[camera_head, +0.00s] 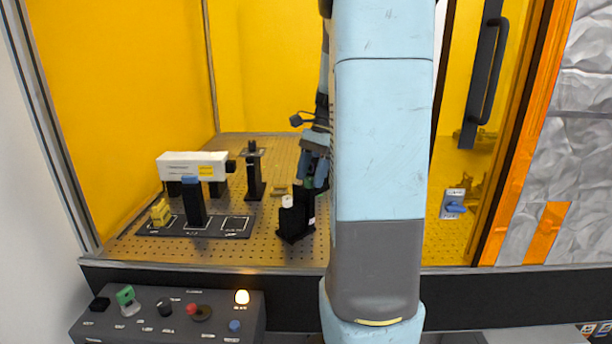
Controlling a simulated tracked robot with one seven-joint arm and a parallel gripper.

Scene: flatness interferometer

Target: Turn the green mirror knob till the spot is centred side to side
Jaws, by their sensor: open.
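A small dark green part, which looks like the green mirror knob (309,183), shows on the black mount right of the middle of the breadboard. My gripper (312,168) points down just above and around this part, with its jaws open. Whether the fingers touch the knob cannot be told, since my large pale blue arm covers the right side of that area. The light spot is not visible in this view.
A perforated breadboard (135,251) carries a white laser box (192,165), a black post (254,172), a yellow block (160,212) and a blue-topped black block (194,205). A control panel (180,325) with a lit lamp stands in front. Yellow walls enclose the bench.

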